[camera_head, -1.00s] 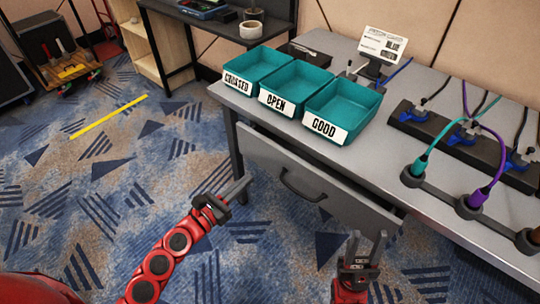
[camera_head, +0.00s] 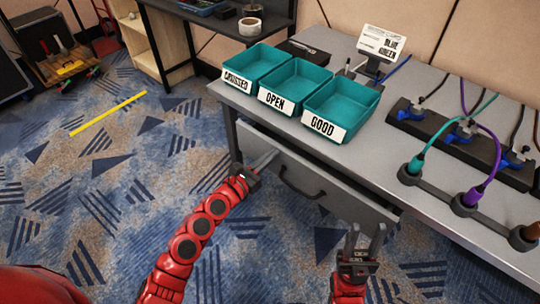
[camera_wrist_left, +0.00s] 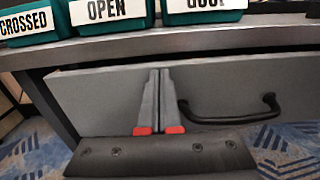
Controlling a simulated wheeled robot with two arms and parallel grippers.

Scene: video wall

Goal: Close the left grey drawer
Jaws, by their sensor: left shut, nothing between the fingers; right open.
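The grey drawer (camera_head: 330,204) sits under the grey table and stands partly pulled out, with a dark gap showing above its front toward the right. Its dark bar handle (camera_head: 300,186) is on the front; the handle also shows in the left wrist view (camera_wrist_left: 232,118). My left gripper (camera_head: 268,158) is shut and empty, its tips at the drawer front, left of the handle. In the left wrist view the closed fingers (camera_wrist_left: 160,75) point at the grey front; whether they touch it I cannot tell. My right gripper (camera_head: 368,238) is open and empty, below and right of the handle.
Teal bins (camera_head: 340,99) labelled CROSSED, OPEN and GOOD stand on the table above the drawer. A dark cable panel (camera_head: 470,150) with coloured cables lies on the table at right. A sign (camera_head: 382,44) stands behind the bins.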

